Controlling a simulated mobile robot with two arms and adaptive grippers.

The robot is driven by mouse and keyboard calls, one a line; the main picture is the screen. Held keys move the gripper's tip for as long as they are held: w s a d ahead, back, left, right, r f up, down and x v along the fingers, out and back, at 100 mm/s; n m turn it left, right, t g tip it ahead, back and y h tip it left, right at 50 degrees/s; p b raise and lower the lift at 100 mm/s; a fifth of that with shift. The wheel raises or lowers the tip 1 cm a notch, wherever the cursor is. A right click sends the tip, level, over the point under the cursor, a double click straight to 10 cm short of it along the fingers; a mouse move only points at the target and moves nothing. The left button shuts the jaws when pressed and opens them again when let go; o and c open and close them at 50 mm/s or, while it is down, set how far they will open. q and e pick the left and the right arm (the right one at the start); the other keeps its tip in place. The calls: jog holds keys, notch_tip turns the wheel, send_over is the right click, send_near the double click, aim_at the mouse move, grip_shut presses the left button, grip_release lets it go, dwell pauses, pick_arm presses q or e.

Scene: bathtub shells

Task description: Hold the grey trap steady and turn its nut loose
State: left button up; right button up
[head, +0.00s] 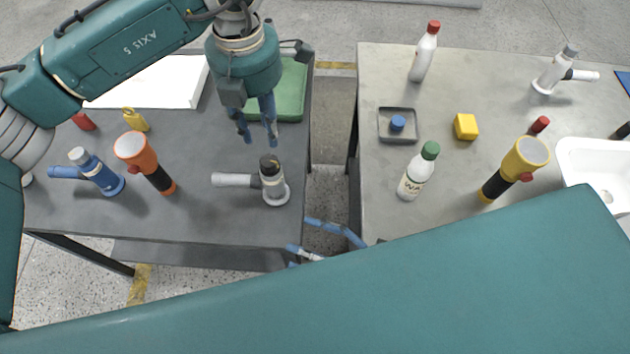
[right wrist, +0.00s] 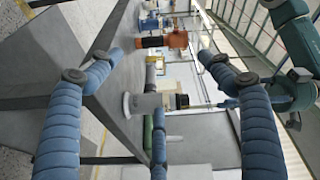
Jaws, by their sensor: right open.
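The grey trap (head: 273,190) stands upright near the right edge of the dark left table, its pale side pipe pointing left. Its dark nut (head: 268,164) is on top. In the right wrist view the trap (right wrist: 140,104) appears sideways, with the nut (right wrist: 182,101) to the right. My left gripper (head: 254,142) hangs above and slightly behind the trap, fingers down, apart and empty. My right gripper (head: 300,236) is low at the table's right edge, in front and to the right of the trap. Its fingers are open and not touching it; the green arm hides the rest.
An orange flashlight (head: 146,160) and a blue trap (head: 95,173) stand left on the same table. A green tray (head: 290,90) and white board (head: 150,85) lie behind. A gap separates the right table (head: 385,75), which holds bottles, a yellow flashlight (head: 510,172) and a small tray (head: 383,128).

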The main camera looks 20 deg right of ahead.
jog(key=w+r+m, duration=0.3)
jog(key=w+r, duration=0.1)
jog(key=m+g+h, duration=0.3)
jog(key=m+g, duration=0.1)
jog(key=m, duration=1.5)
send_near(281, 184)
jog(key=a, duration=0.2)
jog(key=shift+n, duration=0.3)
jog(key=x, duration=1)
jog(key=shift+w+d+f, duration=0.1)
jog(key=shift+w+f, duration=0.2)
jog(key=shift+w, duration=0.2)
